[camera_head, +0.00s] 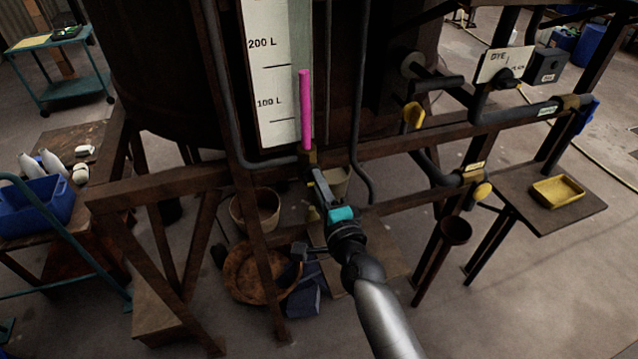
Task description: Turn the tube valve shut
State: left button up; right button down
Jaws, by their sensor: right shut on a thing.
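The sight tube (305,105) is filled with magenta and stands upright beside a white scale marked 100 L and 200 L. The tube valve (307,158) is a small brownish fitting at the tube's foot, on the vat frame's beam. My right gripper (314,178) reaches up from below and is shut at the valve, just under the tube. The valve's handle is mostly hidden by the jaws, so I cannot tell its angle. My left gripper is not in view.
Dark pipes run close on both sides of the tube. The rusty frame beam (410,138) crosses behind the gripper. Buckets (255,210) and a round basket stand below. Yellow-handled valves (413,116) and a table with a yellow tray (558,191) are to the right.

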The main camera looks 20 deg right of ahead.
jog(key=c, duration=0.8)
grip_release()
jog(key=s, duration=0.5)
jog(key=s+b, duration=0.1)
jog(key=s, duration=0.9)
jog(key=shift+s+d+b, duration=0.1)
jog(key=shift+d+b, duration=0.15)
jog(key=shift+b, duration=0.15)
